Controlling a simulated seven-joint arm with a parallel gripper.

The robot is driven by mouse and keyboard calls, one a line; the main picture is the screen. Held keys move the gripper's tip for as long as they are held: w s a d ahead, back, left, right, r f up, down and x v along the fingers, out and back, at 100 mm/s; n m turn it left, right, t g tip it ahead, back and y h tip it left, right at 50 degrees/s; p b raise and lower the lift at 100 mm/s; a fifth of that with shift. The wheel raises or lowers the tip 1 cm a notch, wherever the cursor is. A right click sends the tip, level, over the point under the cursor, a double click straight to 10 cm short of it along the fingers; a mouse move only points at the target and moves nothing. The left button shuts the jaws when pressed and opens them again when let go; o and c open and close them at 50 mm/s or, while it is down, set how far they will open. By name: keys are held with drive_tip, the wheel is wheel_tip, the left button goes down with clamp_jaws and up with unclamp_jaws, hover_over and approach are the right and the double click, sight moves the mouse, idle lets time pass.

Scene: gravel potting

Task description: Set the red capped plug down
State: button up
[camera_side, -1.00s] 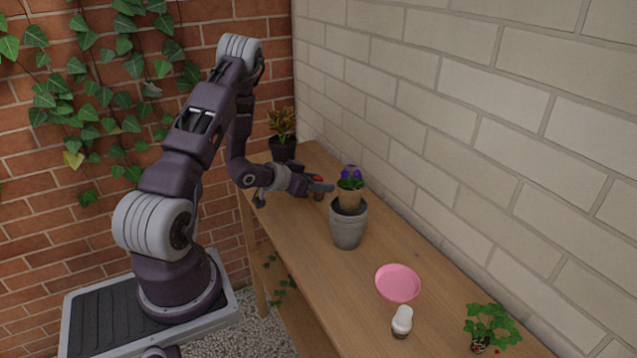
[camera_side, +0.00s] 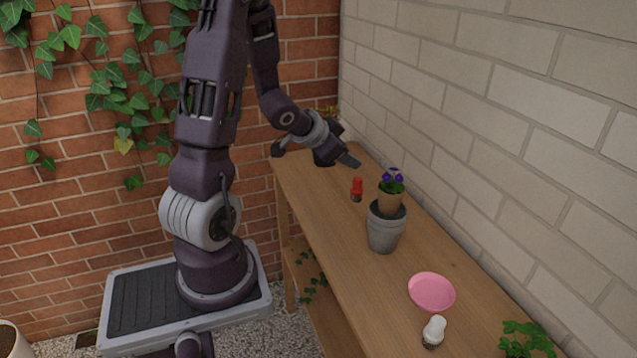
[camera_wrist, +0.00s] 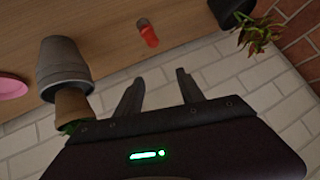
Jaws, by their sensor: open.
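The red capped plug (camera_side: 357,189) stands upright on the wooden bench, left of the grey pot, in the side view. It also shows in the wrist view (camera_wrist: 148,34), beyond the fingertips and apart from them. My gripper (camera_side: 350,162) is above the bench, a little higher than the plug and just behind it. Its two fingers (camera_wrist: 155,82) are spread in the wrist view, with nothing between them.
A grey pot (camera_side: 385,232) with a smaller brown pot (camera_side: 390,203) of purple flowers stands right of the plug. A pink saucer (camera_side: 432,292) and a white-topped plug (camera_side: 433,332) lie nearer. A dark pot (camera_wrist: 230,10) is at the far end. A brick wall borders the bench.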

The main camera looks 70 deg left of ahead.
drive_tip(key=s+d+r+g+h, duration=0.1)
drive_tip(key=s+d+r, duration=0.2)
drive_tip(key=d+r, duration=0.35)
drive_tip(key=s+d+r+g, duration=0.1)
drive_tip(key=s+d+r, duration=0.3)
drive_tip(key=d, duration=0.6)
drive_tip(key=s+d+r+g+h, duration=0.1)
drive_tip(key=s+d+h, duration=0.2)
drive_tip(key=s+d, duration=0.6)
drive_tip(key=shift+s+d+r+m, duration=0.2)
drive_tip(key=shift+s+d+m, duration=0.1)
drive_tip(key=shift+s, duration=0.4)
